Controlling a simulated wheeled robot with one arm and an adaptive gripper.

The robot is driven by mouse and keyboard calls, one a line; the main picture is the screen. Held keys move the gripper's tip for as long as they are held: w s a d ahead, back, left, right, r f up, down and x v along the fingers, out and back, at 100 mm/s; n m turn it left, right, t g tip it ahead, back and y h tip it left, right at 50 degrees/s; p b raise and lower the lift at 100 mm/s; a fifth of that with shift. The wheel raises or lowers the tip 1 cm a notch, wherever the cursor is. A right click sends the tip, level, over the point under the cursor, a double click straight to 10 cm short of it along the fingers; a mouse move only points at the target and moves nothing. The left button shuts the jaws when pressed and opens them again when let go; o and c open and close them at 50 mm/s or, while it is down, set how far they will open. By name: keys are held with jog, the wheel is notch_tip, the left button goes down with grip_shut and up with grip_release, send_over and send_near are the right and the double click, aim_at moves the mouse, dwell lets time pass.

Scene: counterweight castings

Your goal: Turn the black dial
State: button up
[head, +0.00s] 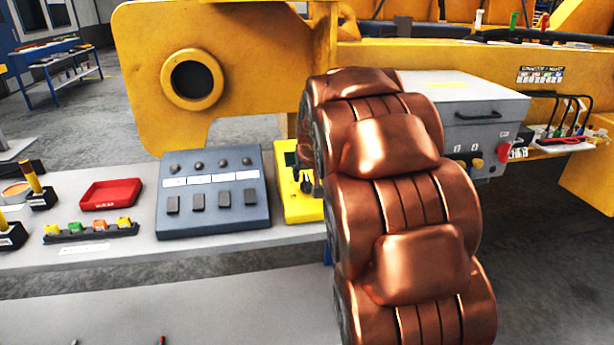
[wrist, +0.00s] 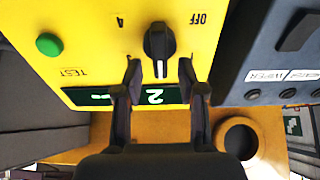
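The black dial (wrist: 158,42) sits on a yellow panel (wrist: 95,25) in the wrist view. Its white mark points down in the picture, towards a dark display (wrist: 155,95) showing an upside-down 2. An OFF label is to the right of the dial. My gripper (wrist: 160,70) is open, with one dark fingertip on each side of the dial's lower part; I cannot tell whether they touch it. In the head view the yellow box (head: 304,208) shows at the bench edge, but my copper-coloured arm hides most of it and the dial.
A green button (wrist: 48,44) with a TEST label is left of the dial. A grey-blue switch box (head: 212,215) stands beside the yellow box. A red tray (head: 111,194) and a rack of coloured blocks (head: 90,232) lie farther left. A grey case (head: 470,115) stands behind my arm.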

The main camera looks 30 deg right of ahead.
jog(key=v, duration=1)
jog(key=shift+s+r, duration=0.2)
jog(key=shift+s, duration=0.1)
jog(key=shift+a, duration=0.15)
